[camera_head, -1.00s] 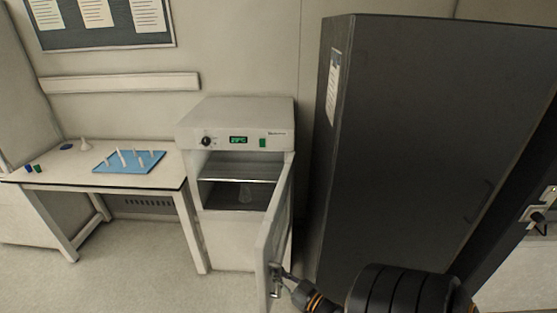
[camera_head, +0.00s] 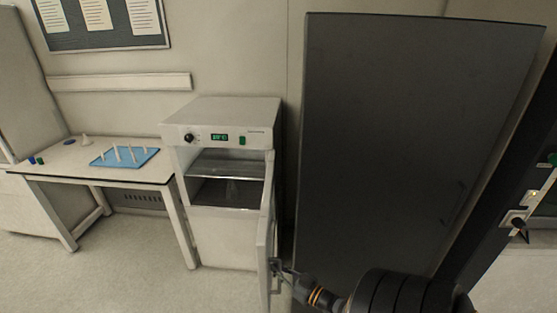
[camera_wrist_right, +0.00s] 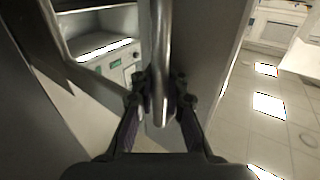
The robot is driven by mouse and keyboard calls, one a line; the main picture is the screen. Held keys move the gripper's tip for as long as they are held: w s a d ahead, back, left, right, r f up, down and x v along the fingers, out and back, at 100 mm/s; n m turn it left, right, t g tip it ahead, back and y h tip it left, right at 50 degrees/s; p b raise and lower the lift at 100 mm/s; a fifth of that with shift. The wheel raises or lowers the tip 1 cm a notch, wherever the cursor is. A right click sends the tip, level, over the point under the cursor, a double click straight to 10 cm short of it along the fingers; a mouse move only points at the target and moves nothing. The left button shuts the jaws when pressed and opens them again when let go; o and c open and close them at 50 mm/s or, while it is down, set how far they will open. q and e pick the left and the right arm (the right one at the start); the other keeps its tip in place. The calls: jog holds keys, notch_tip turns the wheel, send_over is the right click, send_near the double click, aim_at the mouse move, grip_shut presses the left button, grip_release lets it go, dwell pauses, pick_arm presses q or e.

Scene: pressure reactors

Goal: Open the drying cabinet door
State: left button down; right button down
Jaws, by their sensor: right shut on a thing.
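The drying cabinet (camera_head: 222,118) is a white box with a dial, a green display and a green switch on its top panel. Its door (camera_head: 265,240) stands swung well out on hinges at the right, and the shelf inside is visible. My right gripper (camera_head: 277,268) is at the door's outer edge, by its handle. In the right wrist view the right gripper (camera_wrist_right: 161,92) is shut around the upright metal handle (camera_wrist_right: 158,45), with the door panel behind it. My left gripper is not in view.
A tall dark cabinet (camera_head: 390,130) stands close on the right of the drying cabinet. A white table (camera_head: 75,165) with a blue mat (camera_head: 112,162) and several small white pieces stands on the left. The floor (camera_head: 120,270) in front is clear.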

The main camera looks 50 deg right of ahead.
jog(key=shift+s+a+f, duration=0.15)
jog(key=shift+s+f, duration=0.05)
jog(key=shift+f, duration=0.15)
jog(key=c, duration=1.6)
grip_release()
jog(key=shift+r, duration=0.1)
jog(key=shift+c, duration=0.2)
jog(key=shift+a+r, duration=0.1)
jog(key=shift+r, duration=0.15)
jog(key=s, duration=0.7)
jog(key=shift+s, duration=0.35)
